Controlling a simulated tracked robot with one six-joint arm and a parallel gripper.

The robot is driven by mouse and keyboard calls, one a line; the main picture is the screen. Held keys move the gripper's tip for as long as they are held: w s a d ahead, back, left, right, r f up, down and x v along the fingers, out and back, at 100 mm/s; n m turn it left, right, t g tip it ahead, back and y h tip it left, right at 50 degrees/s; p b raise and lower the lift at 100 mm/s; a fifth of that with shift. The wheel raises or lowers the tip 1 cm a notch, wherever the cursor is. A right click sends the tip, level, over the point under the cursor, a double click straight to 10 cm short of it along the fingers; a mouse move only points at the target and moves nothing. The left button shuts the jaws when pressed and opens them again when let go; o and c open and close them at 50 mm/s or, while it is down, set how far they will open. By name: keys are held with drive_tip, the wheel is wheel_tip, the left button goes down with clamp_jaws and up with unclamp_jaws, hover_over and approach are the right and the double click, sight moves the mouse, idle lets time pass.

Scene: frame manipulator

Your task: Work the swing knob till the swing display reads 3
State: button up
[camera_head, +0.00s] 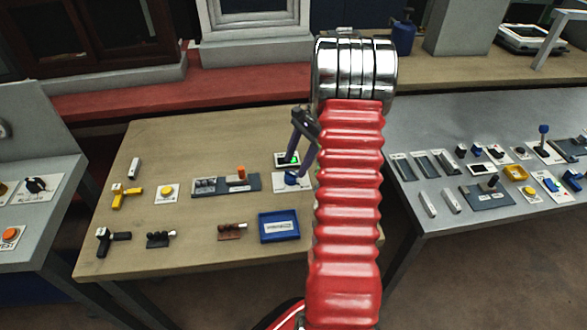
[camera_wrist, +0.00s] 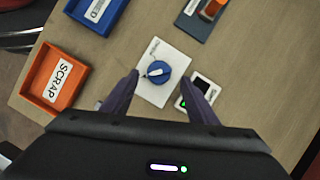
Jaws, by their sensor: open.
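The blue swing knob (camera_head: 291,179) sits on a white plate on the wooden table, left of my red arm. In the wrist view the knob (camera_wrist: 157,72) shows a white pointer mark, and its plate's label is too small to read. My gripper (camera_wrist: 159,74) is open, its two dark purple fingers apart on either side of the knob; contact cannot be told. The small display (camera_head: 288,159) stands behind the knob, with a green lit part. In the wrist view the display (camera_wrist: 203,87) is partly covered by the right finger, and its digit cannot be read.
An orange tray marked SCRAP (camera_wrist: 55,82) and a blue tray (camera_head: 279,227) lie near the knob. A grey panel with an orange-topped part (camera_head: 240,173) is to the left. A yellow button (camera_head: 167,193) and several small tools stand farther left. My arm hides the table's right part.

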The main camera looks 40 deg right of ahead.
drive_tip(key=v, duration=0.9)
drive_tip(key=shift+d+r, duration=0.15)
drive_tip(key=shift+r, duration=0.2)
wheel_tip(320, 180, down, 3)
drive_tip(key=s+a+n+h, duration=0.1)
drive_tip(key=s+a+n, duration=0.1)
drive_tip(key=s+n, duration=0.15)
drive_tip(key=s+a+r+n+t+h, duration=0.1)
drive_tip(key=s+a+r+n, duration=0.3)
drive_tip(key=a, duration=0.8)
drive_tip(key=s+a+r+n+t+h, duration=0.1)
drive_tip(key=s+a+r+n+t, duration=0.1)
drive_tip(key=s+a+r+n, duration=0.2)
drive_tip(key=s+a+r+n+t+h, duration=0.1)
drive_tip(key=s+a+r+n, duration=0.3)
drive_tip(key=a, duration=1.6)
wheel_tip(320, 180, up, 2)
drive_tip(key=n, duration=0.4)
drive_tip(key=shift+n+t, duration=0.35)
drive_tip(key=shift+t, duration=0.05)
drive_tip(key=shift+s+a+r, duration=0.1)
